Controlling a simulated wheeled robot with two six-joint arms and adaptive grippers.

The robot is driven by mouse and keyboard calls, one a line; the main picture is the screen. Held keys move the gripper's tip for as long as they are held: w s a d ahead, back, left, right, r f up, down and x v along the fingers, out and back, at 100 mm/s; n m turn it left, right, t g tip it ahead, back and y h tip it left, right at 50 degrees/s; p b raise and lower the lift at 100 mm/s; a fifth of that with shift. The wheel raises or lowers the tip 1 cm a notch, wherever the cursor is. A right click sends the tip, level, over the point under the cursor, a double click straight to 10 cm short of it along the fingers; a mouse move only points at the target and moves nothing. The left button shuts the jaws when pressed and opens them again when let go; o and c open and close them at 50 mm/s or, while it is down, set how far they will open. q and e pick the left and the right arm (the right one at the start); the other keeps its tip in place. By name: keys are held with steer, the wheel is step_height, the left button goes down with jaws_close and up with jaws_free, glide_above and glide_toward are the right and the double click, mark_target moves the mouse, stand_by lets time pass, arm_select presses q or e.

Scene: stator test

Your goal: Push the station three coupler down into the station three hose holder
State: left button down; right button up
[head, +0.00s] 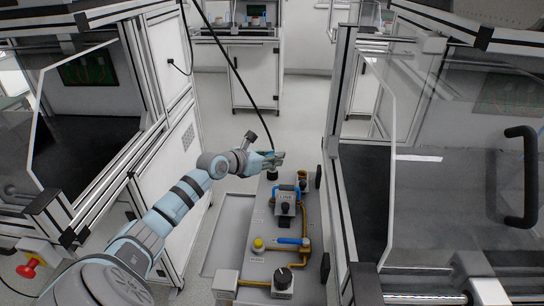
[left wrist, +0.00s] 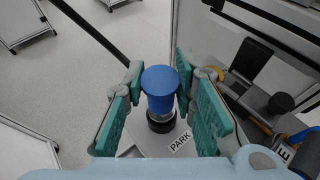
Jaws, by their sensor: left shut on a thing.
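The hose holder (left wrist: 162,123), a black ring beside a PARK label, is directly below the coupler. In the head view the holder (head: 272,175) is a small dark post under my fingers. I cannot tell how deep the coupler sits in it. My right gripper is not in view.
A black hose (head: 238,75) hangs from above to my left gripper. Glass-walled cabinets flank both sides.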

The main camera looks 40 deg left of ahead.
arm_select(q)
steer(key=shift+f, duration=0.3)
steer(key=c, duration=1.2)
jaws_free()
steer(key=shift+s, duration=0.2)
steer(key=v, duration=0.7)
steer(key=shift+r, duration=0.15)
